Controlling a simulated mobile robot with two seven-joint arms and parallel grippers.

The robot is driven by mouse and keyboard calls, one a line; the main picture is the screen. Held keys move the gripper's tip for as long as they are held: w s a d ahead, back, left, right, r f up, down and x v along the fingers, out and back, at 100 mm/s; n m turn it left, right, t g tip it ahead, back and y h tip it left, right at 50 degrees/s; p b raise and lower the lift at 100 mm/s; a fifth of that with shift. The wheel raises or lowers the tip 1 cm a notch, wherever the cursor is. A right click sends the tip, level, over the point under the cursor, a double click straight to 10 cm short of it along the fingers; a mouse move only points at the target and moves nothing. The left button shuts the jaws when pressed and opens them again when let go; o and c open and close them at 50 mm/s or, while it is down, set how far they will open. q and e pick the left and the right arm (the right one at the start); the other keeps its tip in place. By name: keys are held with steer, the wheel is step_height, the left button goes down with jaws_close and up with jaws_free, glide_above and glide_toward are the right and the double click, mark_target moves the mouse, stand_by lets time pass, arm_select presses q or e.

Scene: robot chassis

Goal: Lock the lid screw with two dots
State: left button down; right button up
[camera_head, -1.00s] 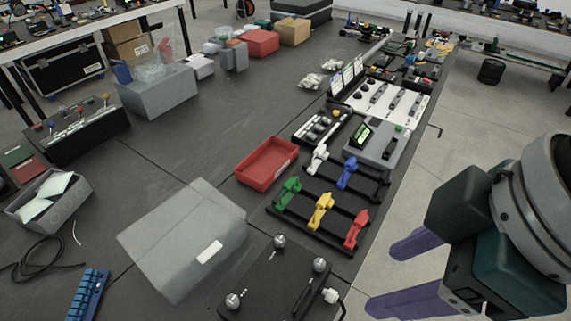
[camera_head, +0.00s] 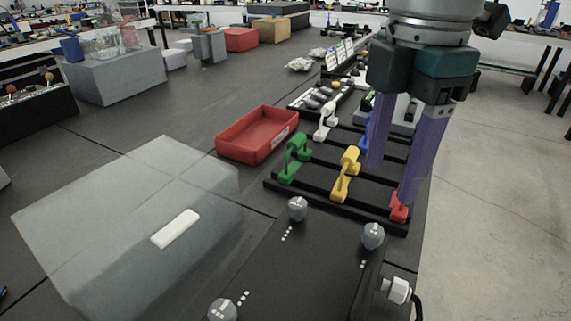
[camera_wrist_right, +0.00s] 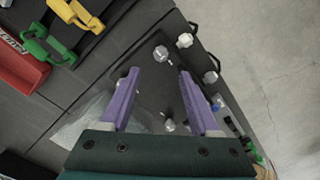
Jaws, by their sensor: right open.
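Silver round-headed screws stand upright on a black panel (camera_head: 300,275). The back-left screw (camera_head: 297,209) has a row of several white dots beside it. The right screw (camera_head: 372,236) has what looks like two dots beside it. The front screw (camera_head: 222,310), cut by the lower edge, also has several dots. My left gripper is out of view.
A black rack holds green (camera_head: 295,158), yellow (camera_head: 346,174) and red (camera_head: 399,207) clips. A red tray (camera_head: 257,135) is behind left. A translucent grey box (camera_head: 110,215) stands left of the panel. A white connector (camera_head: 397,289) juts from the panel's right side.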

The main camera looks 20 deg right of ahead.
mark_target(375, 230)
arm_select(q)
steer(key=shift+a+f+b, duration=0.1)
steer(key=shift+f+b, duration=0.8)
arm_select(e)
step_height(375, 230, down, 9)
steer(key=shift+s+f, duration=0.1)
steer(key=shift+f, duration=0.05)
steer(key=shift+c, duration=0.3)
jaws_close()
